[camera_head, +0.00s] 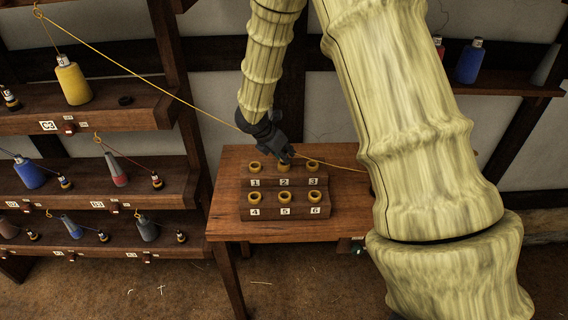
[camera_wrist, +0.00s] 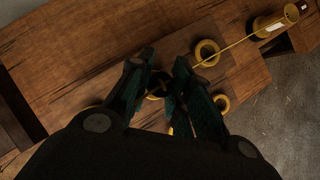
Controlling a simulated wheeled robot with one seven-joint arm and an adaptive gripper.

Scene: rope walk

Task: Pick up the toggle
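My gripper (camera_head: 287,157) reaches down over the back row of the small stepped rack, at the yellow ring (camera_head: 284,168) behind label 2. In the wrist view my gripper (camera_wrist: 163,58) has its two dark fingers apart. Between them is a small dark round piece with yellowish crossing marks (camera_wrist: 158,84); I cannot tell surely whether it is the toggle. No clear contact shows between it and the fingers. The fingers hide part of this spot, and in the head view the gripper covers it.
The stepped rack (camera_head: 285,191) holds several yellow rings and stands on a wooden table (camera_head: 226,200). A yellow cord (camera_head: 150,81) runs from the left shelf past my gripper. Shelves with cones (camera_head: 72,82) stand left. The table's front left is clear.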

